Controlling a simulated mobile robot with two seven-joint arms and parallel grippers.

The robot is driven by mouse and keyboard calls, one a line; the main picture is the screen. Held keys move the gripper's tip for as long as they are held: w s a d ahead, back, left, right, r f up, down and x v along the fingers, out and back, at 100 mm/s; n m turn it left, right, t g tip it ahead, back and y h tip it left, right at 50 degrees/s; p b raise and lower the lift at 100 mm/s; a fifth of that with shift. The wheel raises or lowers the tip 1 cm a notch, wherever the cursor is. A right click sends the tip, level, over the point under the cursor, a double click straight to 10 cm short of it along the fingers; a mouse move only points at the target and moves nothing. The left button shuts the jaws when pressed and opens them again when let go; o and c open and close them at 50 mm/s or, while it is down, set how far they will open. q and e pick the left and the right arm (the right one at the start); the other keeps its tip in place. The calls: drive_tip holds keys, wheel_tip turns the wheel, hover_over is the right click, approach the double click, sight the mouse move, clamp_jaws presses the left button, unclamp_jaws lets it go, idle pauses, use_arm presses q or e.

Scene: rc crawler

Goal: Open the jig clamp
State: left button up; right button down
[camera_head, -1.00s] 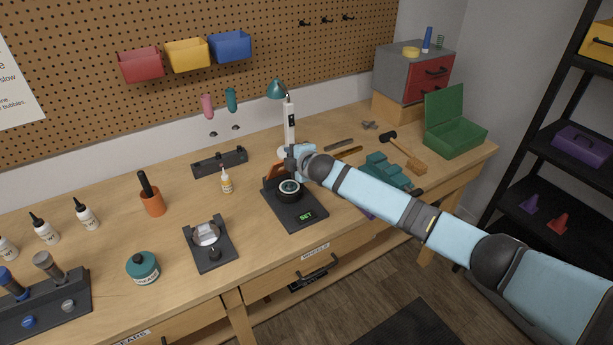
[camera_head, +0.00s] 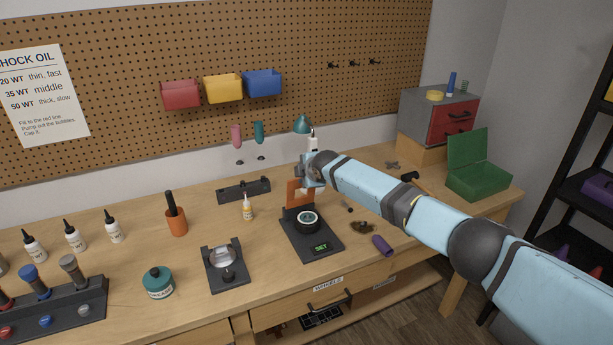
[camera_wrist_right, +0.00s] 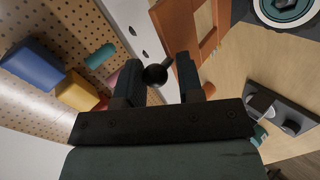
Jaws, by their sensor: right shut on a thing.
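The black jig (camera_head: 318,252) stands on the bench with a green "SET" display and a wheel (camera_head: 307,217) on it. At its back, the orange clamp frame (camera_head: 296,193) stands raised, roughly upright. My right gripper (camera_head: 307,173) is at the top of this frame. In the right wrist view, a round black knob (camera_wrist_right: 155,76) sits between the fingers of my right gripper (camera_wrist_right: 158,82), which is shut on it. The orange clamp frame (camera_wrist_right: 207,45) is just beside the fingers there, with the wheel (camera_wrist_right: 287,8) beyond. My left gripper is not in view.
A small glue bottle (camera_head: 247,207) and an orange cup (camera_head: 175,217) stand left of the jig. A second black fixture (camera_head: 228,272) is at the front left. A purple cylinder (camera_head: 382,246) lies to the right. A green box (camera_head: 478,178) is at the far right.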

drive_tip(key=shift+s+a+f, duration=0.1)
drive_tip(key=shift+a+f, duration=0.05)
drive_tip(key=c, duration=1)
unclamp_jaws()
drive_tip(key=shift+o, duration=0.3)
drive_tip(key=shift+a+f, duration=0.1)
drive_tip(key=shift+w, duration=0.2)
drive_tip(key=shift+s, duration=0.1)
drive_tip(key=v, duration=1.3)
drive_tip(key=shift+s+r+b, duration=0.2)
drive_tip(key=shift+r+b, duration=0.05)
drive_tip(key=shift+b, duration=0.1)
